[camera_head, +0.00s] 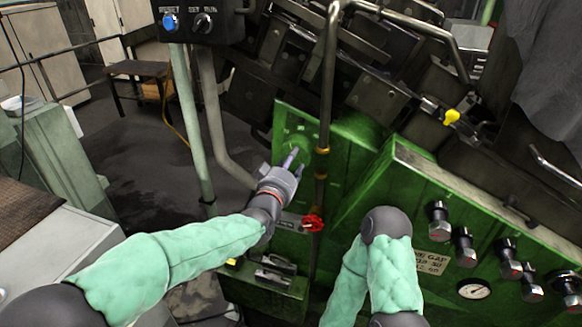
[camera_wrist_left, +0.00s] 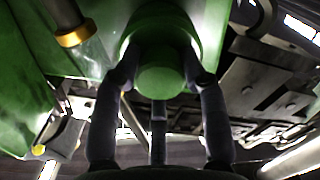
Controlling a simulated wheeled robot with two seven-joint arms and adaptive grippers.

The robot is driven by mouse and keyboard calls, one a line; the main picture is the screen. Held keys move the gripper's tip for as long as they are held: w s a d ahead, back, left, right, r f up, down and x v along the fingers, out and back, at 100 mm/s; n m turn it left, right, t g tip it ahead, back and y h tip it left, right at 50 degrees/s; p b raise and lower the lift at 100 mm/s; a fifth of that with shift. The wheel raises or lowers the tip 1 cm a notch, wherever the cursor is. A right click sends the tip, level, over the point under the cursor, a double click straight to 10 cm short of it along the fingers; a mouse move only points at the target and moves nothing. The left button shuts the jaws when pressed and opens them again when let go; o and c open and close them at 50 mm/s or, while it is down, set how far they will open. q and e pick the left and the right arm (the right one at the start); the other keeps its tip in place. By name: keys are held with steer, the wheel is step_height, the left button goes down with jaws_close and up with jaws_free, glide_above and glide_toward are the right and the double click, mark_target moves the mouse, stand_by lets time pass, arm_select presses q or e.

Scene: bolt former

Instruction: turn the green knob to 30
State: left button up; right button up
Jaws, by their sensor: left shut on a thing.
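The green knob (camera_wrist_left: 161,78) is a round green cylinder on a wider green collar (camera_wrist_left: 150,35), seen close up in the wrist view. My left gripper (camera_wrist_left: 158,82) has its dark fingers around it, one on each side and one below, and is shut on it. In the head view my left gripper (camera_head: 292,161) reaches the green machine panel (camera_head: 345,140), and the knob is mostly hidden by the hand. I cannot read any scale or number by the knob. My right arm shows at the lower middle, but its gripper does not.
A dark vertical pipe (camera_head: 328,90) with brass collars runs just right of the left gripper. A red valve handwheel (camera_head: 312,222) is below it. A control box (camera_head: 205,22) hangs upper left.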

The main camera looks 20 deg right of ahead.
arm_select(q)
steer(key=shift+r+m, duration=0.2)
steer(key=shift+m, duration=1.3)
steer(key=o, duration=1.2)
steer(key=shift+c, duration=0.2)
steer(key=shift+w+f, duration=0.1)
steer(key=v, duration=1.2)
